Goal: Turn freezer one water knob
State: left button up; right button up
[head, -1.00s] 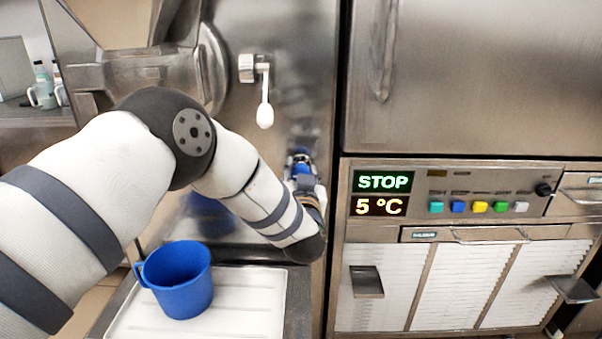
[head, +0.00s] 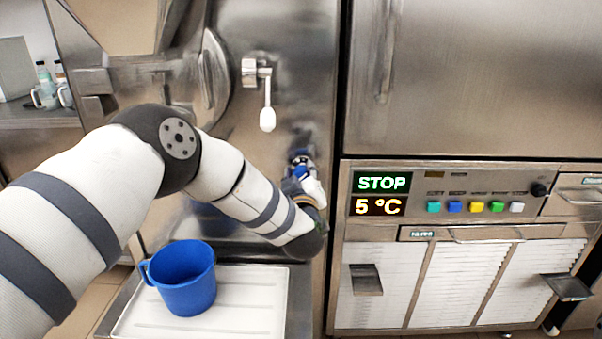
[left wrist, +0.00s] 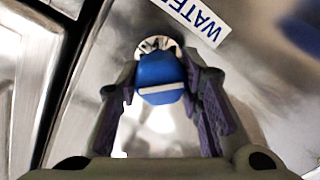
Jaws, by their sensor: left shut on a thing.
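The water knob is a blue knob with a white line across it, on a metal collar. It sits between my fingertips in the left wrist view (left wrist: 161,78), beside a label reading "WATE..." (left wrist: 197,18). In the head view the knob (head: 298,156) shows at the freezer's steel front, partly covered by my gripper. My left gripper (left wrist: 163,85) is shut on the knob, a finger on each side; in the head view the gripper (head: 303,170) is small and partly hidden by my wrist. My right gripper is in neither view.
A blue mug (head: 183,278) stands on a white tray (head: 258,310) below my left arm. A lever with a white handle (head: 267,118) hangs above the gripper. At right is a panel with a "STOP" and "5 °C" display (head: 380,194) and several coloured buttons.

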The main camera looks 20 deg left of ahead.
pick_arm(q)
jog(key=n, duration=0.4)
jog(key=shift+f, duration=0.1)
jog(key=shift+n, duration=0.4)
dwell(0.3)
jog(key=o, duration=1.2)
jog(key=shift+c, duration=0.2)
jog(key=v, duration=1.2)
jog(key=shift+a, duration=0.1)
